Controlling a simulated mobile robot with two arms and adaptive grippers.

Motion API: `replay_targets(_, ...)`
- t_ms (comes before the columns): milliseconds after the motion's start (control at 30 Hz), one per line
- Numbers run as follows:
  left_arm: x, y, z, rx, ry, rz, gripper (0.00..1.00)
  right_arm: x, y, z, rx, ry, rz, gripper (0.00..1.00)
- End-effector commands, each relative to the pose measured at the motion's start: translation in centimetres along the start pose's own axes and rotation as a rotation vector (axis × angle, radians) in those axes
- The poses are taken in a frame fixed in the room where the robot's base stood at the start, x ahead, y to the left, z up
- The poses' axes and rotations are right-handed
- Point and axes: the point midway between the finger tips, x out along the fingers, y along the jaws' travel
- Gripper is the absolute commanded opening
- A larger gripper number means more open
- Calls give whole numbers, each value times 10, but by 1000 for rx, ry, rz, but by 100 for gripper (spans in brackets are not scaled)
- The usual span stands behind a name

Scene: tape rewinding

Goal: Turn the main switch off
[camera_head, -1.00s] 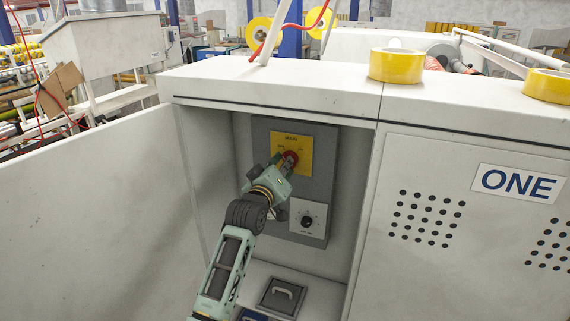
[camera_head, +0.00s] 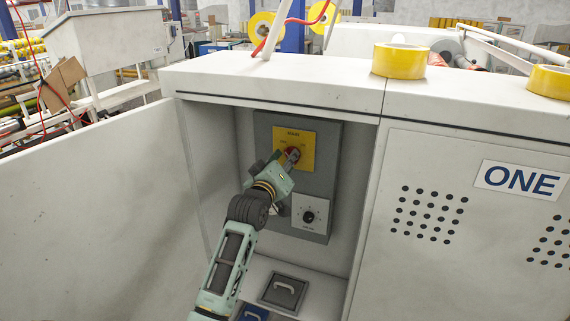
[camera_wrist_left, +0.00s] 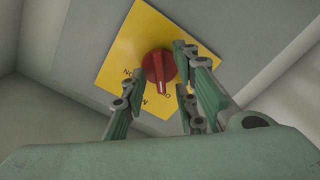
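The main switch is a red rotary knob (camera_head: 291,153) on a yellow plate (camera_head: 306,150), fixed to a grey panel inside the open cabinet. In the left wrist view the red knob (camera_wrist_left: 158,66) has its raised handle pointing down the picture, and the yellow plate (camera_wrist_left: 130,50) carries lettering that is partly covered. My left gripper (camera_head: 287,163) is at the knob. In the wrist view its fingers (camera_wrist_left: 160,76) are spread, with the knob between them; gaps show beside it. Contact cannot be told. My right gripper is not in view.
A dial on a white plate (camera_head: 311,214) sits below the switch. The open cabinet door (camera_head: 95,210) stands to the left. A yellow tape roll (camera_head: 400,62) rests on the cabinet top.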

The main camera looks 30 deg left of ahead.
Motion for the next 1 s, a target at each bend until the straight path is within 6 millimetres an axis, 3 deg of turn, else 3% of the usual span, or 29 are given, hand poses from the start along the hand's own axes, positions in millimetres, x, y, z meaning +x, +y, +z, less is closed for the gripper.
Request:
replay_targets(167, -17, -1, 1, 0, -1, -1, 27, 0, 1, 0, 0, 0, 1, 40)
replay_targets(600, -102, -1, 1, -1, -1, -1, 27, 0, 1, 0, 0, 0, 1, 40)
replay_targets(800, -118, -1, 1, -1, -2, -1, 27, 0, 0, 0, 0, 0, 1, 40)
replay_targets(1000, -120, -1, 1, -1, -2, -1, 27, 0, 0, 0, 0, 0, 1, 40)
